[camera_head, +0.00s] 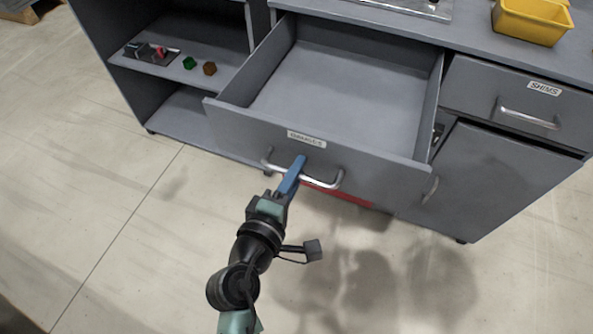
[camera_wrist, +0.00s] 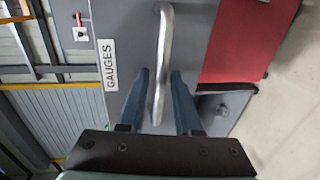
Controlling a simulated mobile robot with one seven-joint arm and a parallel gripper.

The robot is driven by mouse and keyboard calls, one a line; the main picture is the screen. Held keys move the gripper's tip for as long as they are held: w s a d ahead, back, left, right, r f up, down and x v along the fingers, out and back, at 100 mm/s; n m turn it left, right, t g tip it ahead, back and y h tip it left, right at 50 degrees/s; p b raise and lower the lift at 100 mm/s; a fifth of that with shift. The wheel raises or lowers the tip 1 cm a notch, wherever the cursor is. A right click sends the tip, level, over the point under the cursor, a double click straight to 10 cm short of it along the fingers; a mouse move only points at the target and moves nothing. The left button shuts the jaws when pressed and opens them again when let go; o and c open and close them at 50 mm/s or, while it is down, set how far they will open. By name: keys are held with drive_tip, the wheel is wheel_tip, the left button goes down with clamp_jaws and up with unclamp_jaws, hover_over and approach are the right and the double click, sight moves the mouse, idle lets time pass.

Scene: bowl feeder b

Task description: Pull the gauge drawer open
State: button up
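The gauge drawer (camera_head: 262,132), a grey drawer with a GAUGES label, stands pulled well out of the cabinet in the head view, and its inside looks empty. Its silver bar handle (camera_head: 322,184) runs across the front; in the wrist view the handle (camera_wrist: 163,50) passes between my two blue fingers. My gripper (camera_head: 296,170) is at the left part of the handle. In the wrist view my gripper (camera_wrist: 160,80) looks open, with a finger on each side of the bar and narrow gaps beside it. The label (camera_wrist: 109,65) shows left of the handle.
A SHIMS drawer (camera_head: 480,95) is shut at the right, above a cabinet door (camera_head: 490,175). A yellow bin (camera_head: 530,22) stands on the worktop. An open shelf (camera_head: 150,68) at left holds small parts. A red thing (camera_head: 345,194) shows below the drawer. The floor in front is clear.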

drive_tip(key=shift+o, duration=0.6)
drive_tip(key=v, duration=1.3)
